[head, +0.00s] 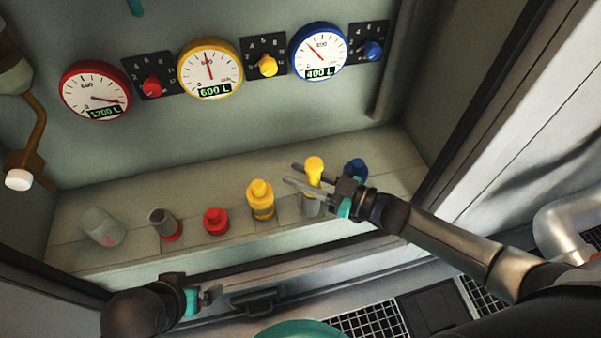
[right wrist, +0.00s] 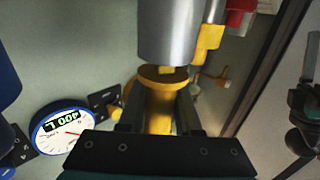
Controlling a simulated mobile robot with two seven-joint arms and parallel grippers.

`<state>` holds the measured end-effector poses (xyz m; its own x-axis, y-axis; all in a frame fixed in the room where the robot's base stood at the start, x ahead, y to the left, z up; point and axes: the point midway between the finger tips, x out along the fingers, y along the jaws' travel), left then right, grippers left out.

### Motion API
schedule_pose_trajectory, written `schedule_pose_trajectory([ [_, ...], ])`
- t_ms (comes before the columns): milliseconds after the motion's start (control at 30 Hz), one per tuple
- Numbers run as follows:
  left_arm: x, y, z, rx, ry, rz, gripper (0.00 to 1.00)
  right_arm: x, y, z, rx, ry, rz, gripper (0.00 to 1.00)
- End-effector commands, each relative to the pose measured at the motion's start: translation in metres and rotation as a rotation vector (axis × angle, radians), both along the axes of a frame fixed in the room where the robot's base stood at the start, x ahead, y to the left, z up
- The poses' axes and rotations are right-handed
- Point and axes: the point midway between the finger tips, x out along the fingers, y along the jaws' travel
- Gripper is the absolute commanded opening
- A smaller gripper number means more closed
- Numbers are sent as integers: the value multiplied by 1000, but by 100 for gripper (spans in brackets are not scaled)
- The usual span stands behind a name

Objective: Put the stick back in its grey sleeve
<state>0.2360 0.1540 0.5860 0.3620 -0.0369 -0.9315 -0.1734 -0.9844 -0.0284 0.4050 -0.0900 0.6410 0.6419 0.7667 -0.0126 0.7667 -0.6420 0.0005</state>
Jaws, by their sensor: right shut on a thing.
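The yellow stick (head: 314,164) stands roughly upright on the shelf's right half, its rounded yellow top showing in the head view. My right gripper (head: 304,184) reaches in from the right and is shut on its handle. In the right wrist view the handle (right wrist: 159,118) sits between the fingers (right wrist: 160,112), with a yellow flange (right wrist: 160,77) beyond them. The grey sleeve (head: 311,208) is directly below the stick; its end (right wrist: 168,35) is close to the flange. I cannot tell how deep the stick sits in it. My left gripper (head: 210,296) is low at the left, away from the stick, its fingers unclear.
A yellow container (head: 260,200) stands left of the sleeve and a blue cap (head: 355,169) to its right, behind my gripper. Gauges (head: 209,68) hang on the wall above.

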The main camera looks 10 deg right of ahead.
Motion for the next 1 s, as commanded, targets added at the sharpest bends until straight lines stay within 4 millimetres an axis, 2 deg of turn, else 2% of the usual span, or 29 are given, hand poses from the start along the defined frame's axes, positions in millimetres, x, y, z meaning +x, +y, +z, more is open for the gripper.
schedule_pose_trajectory([
  [400, 0, 0, 2, 0, 1, 0, 99, 0, 0, 0, -5, 3, 0, 0],
  [633, 0, 0, -7, -1, 0, 0, 99, 0, 0, -12, -5, 4, -1, 0],
  [667, 0, 0, -7, -1, 0, 0, 99, 0, 0, -12, -5, 4, -1, 34],
  [900, 0, 0, -6, -1, 1, 0, 99, 0, 0, -10, -5, 3, 0, 61],
  [967, 0, 0, -6, -1, 1, 0, 99, 0, 0, -10, -6, 4, 0, 67],
  [1000, 0, 0, -6, -1, 1, 0, 99, 0, 0, -10, -6, 4, 0, 67],
])
